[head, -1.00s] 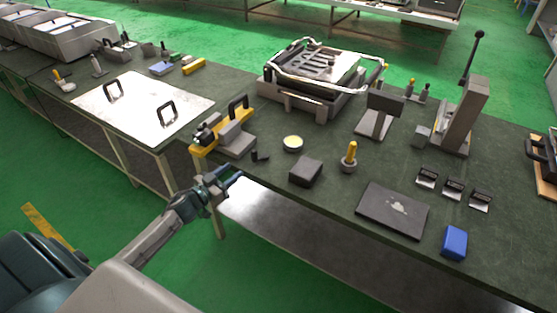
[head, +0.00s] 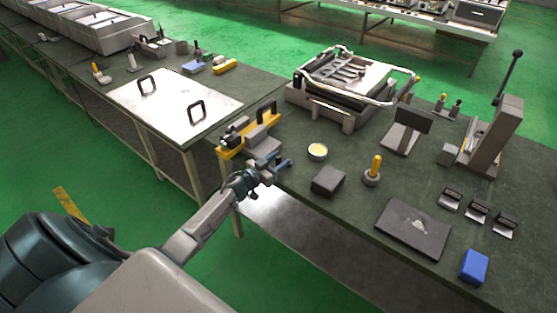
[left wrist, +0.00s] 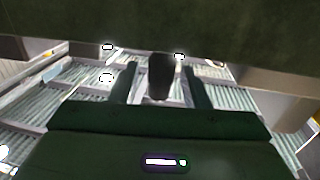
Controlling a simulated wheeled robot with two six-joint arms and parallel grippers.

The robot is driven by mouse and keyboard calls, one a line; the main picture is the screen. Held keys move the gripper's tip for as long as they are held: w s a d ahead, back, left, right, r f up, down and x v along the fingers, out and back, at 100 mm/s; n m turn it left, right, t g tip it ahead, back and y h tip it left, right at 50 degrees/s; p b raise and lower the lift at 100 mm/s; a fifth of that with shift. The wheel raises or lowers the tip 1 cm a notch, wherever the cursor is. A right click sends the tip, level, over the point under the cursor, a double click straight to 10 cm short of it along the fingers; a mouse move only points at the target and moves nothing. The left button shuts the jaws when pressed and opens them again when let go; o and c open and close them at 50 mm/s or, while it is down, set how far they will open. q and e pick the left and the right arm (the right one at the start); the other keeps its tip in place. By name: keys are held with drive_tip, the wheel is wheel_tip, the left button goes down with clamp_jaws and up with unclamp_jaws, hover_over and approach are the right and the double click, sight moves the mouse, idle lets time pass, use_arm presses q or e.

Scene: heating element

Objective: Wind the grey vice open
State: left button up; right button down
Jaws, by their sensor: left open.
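The grey vice (head: 262,138) sits at the table's front edge in the head view, next to a yellow bar (head: 234,150). My left gripper (head: 283,164) is open just in front of and to the right of the vice, close to the edge. It covers the spot where the vice's small dark handle is. In the left wrist view, a dark rounded piece (left wrist: 161,76), which looks like that handle, stands between the two spread fingers (left wrist: 161,90), with gaps on both sides. My right gripper is not in view.
A dark block (head: 328,180), a round yellow-topped tin (head: 317,152) and a yellow-handled tool (head: 374,170) stand to the right of my left gripper. A metal plate with two handles (head: 170,108) lies to the left. The floor in front of the table is clear.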

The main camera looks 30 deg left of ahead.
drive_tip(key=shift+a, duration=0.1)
use_arm(q)
clamp_jaws()
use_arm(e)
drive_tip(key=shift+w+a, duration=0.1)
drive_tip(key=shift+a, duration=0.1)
use_arm(q)
drive_tip(key=shift+d+n+y, duration=0.15)
drive_tip(key=shift+n+y, duration=0.25)
drive_tip(key=shift+y, duration=0.2)
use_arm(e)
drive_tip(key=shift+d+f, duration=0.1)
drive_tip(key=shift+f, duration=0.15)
